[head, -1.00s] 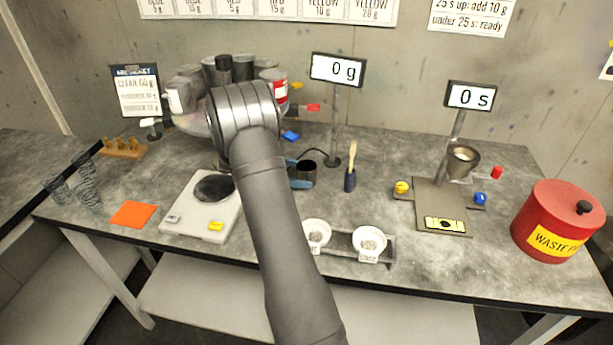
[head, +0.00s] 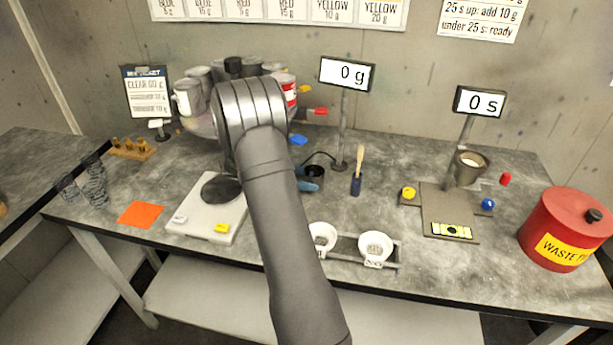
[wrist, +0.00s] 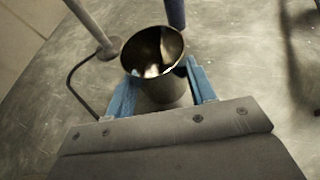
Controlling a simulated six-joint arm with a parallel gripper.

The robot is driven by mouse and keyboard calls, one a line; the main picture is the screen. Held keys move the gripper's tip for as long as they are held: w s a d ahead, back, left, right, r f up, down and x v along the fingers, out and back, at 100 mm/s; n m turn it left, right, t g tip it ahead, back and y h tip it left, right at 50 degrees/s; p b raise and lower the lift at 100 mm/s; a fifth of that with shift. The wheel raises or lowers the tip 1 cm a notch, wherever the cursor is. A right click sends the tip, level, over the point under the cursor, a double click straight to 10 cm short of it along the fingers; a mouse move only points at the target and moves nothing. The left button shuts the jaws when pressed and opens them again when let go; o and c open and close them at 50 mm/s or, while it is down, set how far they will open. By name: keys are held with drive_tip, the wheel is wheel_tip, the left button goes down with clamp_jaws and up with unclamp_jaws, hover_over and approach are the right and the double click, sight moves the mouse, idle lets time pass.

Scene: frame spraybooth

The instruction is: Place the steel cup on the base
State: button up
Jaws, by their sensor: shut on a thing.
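The steel cup (wrist: 153,62) is upright between the blue fingers of my gripper (wrist: 160,92) in the wrist view. The gripper is shut on it. The cup's open mouth shows a dark inside with a pale reflection. In the head view the cup (head: 315,173) looks small and dark beside the blue fingers (head: 308,185), just right of my arm and left of the brush. I cannot tell whether it touches the bench. A flat grey base (head: 433,203) with a level lies well to the right, under a stand holding another metal cup (head: 470,165).
A scale (head: 205,222) stands left of my arm, its display (head: 346,75) reading 0 g. Two white bowls (head: 375,247) sit at the front. A red waste bin (head: 565,230) is far right. Bench space before the base is clear.

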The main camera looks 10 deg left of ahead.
drive_tip(key=s+d, duration=0.1)
drive_tip(key=s, duration=0.2)
drive_tip(key=s+d, duration=0.1)
drive_tip(key=s, duration=0.3)
drive_tip(key=s+d, duration=0.1)
drive_tip(key=s, duration=0.2)
drive_tip(key=shift+s, duration=0.35)
wheel_tip(320, 180, up, 14)
approach(442, 215)
drive_tip(key=w+d+r, duration=0.1)
drive_tip(key=d, duration=0.1)
drive_tip(key=w+d+r, duration=0.1)
drive_tip(key=d, duration=0.2)
drive_tip(key=w+d+r, duration=0.1)
drive_tip(key=d+r, duration=0.1)
drive_tip(key=d, duration=0.1)
drive_tip(key=shift+w, duration=0.2)
drive_tip(key=shift+w+d+f, duration=0.1)
drive_tip(key=shift+f, duration=0.75)
drive_tip(key=shift+w+d+f, duration=0.1)
drive_tip(key=shift+d+f, duration=0.05)
drive_tip(key=shift+f, duration=0.75)
drive_tip(key=shift+f, duration=0.15)
drive_tip(key=o, duration=1.1)
drive_tip(key=shift+c, duration=0.2)
